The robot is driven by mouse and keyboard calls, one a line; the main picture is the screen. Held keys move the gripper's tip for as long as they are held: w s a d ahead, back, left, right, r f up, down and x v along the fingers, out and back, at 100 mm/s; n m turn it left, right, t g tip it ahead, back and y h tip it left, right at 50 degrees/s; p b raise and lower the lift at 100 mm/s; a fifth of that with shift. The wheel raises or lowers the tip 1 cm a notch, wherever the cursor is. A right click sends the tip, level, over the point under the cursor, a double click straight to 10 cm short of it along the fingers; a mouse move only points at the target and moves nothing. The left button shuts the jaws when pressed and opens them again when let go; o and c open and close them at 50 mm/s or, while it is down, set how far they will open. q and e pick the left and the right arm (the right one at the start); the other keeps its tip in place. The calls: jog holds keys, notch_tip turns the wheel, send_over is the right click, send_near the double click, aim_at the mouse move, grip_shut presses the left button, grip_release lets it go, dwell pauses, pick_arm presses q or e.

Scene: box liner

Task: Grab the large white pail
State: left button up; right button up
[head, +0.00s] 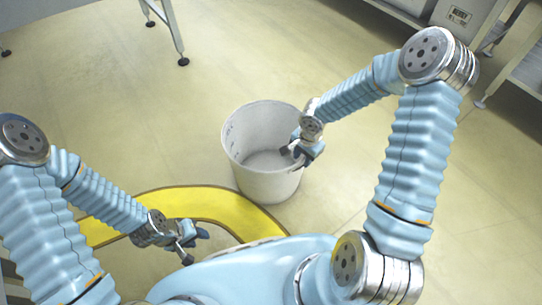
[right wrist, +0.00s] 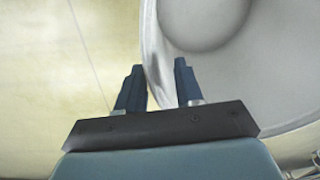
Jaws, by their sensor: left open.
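The large white pail (head: 262,183) stands upright on the floor in the middle of the head view, with its mouth open and its inside looking empty. My right gripper (head: 299,153) is at the right side of the pail's rim. In the right wrist view its two dark fingers (right wrist: 160,88) are apart, with the pail's rim (right wrist: 152,60) between them. One finger is outside the pail and the other is over its inside. Contact with the wall cannot be made out.
A curved yellow band (head: 200,202) runs on the floor between me and the pail. Table legs (head: 175,35) stand at the upper left. A shelf rack (head: 510,55) with a grey bin (head: 462,16) is at the upper right. The floor around the pail is clear.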

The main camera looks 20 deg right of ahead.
notch_tip(320, 180, down, 2)
jog(key=shift+w, duration=0.1)
jog(key=shift+c, duration=0.5)
grip_shut()
jog(key=shift+a+r, duration=0.1)
dwell(0.8)
